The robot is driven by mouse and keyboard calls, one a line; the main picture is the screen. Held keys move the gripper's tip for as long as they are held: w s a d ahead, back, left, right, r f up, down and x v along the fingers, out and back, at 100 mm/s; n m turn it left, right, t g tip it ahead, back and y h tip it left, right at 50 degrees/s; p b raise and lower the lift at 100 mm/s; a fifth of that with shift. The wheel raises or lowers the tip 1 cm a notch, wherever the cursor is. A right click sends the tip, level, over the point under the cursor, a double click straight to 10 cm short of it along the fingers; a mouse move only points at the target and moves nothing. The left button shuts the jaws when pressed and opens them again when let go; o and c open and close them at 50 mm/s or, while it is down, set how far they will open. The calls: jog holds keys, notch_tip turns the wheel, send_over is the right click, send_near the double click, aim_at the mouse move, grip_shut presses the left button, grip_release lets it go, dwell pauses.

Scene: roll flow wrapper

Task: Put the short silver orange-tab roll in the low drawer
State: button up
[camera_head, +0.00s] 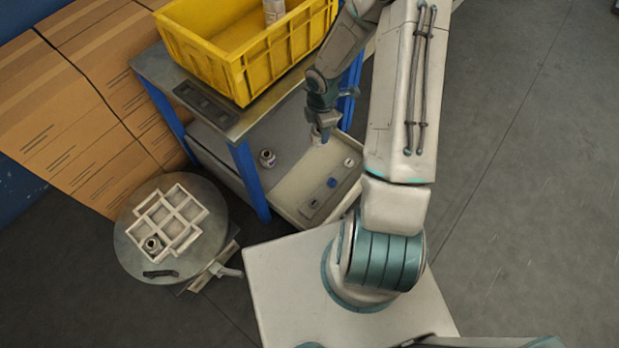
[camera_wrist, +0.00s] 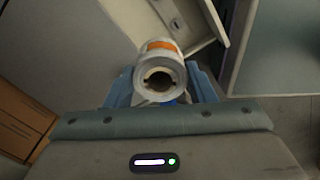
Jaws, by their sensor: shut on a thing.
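The short silver roll with an orange tab (camera_wrist: 162,68) is between the two fingers of my gripper (camera_wrist: 160,85) in the wrist view, its hollow end facing the camera. In the head view my gripper (camera_head: 321,126) points down with the pale roll (camera_head: 319,138) at its tip, over the far part of the open low drawer (camera_head: 298,187). The roll appears above the drawer floor, but the exact height is hard to tell. The drawer also shows beyond the roll in the wrist view (camera_wrist: 128,18).
The drawer holds a dark round piece (camera_head: 331,183) and a small pale piece (camera_head: 348,162). Another roll (camera_head: 267,158) stands on the lower shelf. A yellow crate (camera_head: 240,75) sits on the bench top. A round table (camera_head: 130,240) carries a white compartment tray (camera_head: 180,203) with a roll.

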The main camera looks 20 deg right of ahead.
notch_tip(320, 180, down, 12)
jog(key=s+f+n+b, duration=0.1)
jog(key=s+n+b, duration=0.1)
jog(key=n+b, duration=1.15)
jog(key=n, duration=0.9)
send_near(303, 189)
jog(key=shift+f+m+b, duration=0.25)
jog(key=shift+f+b, duration=0.9)
jog(key=shift+f, duration=0.45)
jog(key=shift+f, duration=0.15)
jog(key=o, duration=1.1)
jog(key=shift+c, duration=0.2)
